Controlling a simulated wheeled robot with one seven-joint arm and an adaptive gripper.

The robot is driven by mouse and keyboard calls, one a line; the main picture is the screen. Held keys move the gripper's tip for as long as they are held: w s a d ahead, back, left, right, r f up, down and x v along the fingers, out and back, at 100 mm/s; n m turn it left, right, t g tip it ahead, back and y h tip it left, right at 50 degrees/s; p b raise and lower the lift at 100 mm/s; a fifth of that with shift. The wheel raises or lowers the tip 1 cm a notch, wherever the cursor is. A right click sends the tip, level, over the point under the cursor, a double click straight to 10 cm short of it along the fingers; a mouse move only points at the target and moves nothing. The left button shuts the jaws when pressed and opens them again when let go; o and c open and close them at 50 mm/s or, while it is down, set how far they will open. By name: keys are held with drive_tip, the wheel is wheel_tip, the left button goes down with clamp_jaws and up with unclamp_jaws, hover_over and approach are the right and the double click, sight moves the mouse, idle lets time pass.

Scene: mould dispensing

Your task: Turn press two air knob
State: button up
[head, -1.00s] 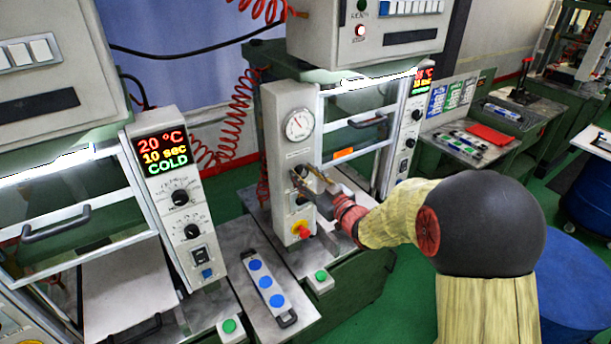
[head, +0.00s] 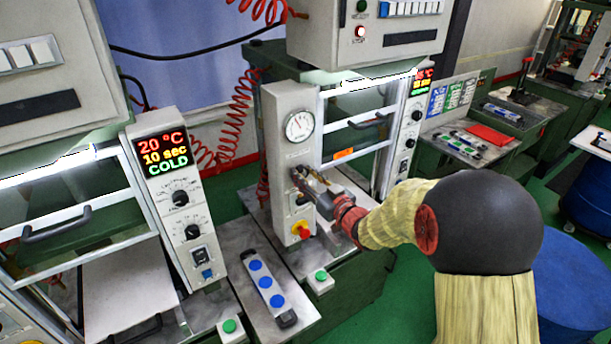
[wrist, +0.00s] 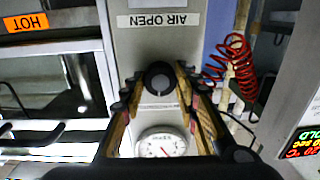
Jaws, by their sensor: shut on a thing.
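The air knob (wrist: 159,77) of press two is a round dark knob with a light mark, on the grey control column (head: 284,120). The wrist view shows it upside down, below the "AIR OPEN" label (wrist: 158,20). My gripper (wrist: 158,82) is at the knob, one finger on each side, shut on it. In the head view my gripper (head: 305,180) reaches the column from the right, below the round gauge (head: 299,125). It largely hides the knob there. The gauge also shows in the wrist view (wrist: 162,145).
A red-yellow stop button (head: 301,231) sits below my gripper. Press one's panel (head: 170,200) reads 20 °C, 10 sec, COLD. A red coiled hose (head: 238,115) hangs left of the column. A strip with blue discs (head: 266,282) lies on the bench in front.

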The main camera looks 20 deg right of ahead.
drive_tip(key=m+p, duration=0.1)
drive_tip(key=m, duration=0.4)
drive_tip(key=m+p, duration=0.1)
drive_tip(key=m, duration=0.4)
drive_tip(key=shift+p, duration=0.35)
idle(0.4)
drive_tip(key=o, duration=1.2)
drive_tip(key=shift+c, duration=0.2)
drive_tip(key=shift+s, duration=0.1)
drive_tip(key=v, duration=1.2)
drive_tip(key=shift+f, duration=0.2)
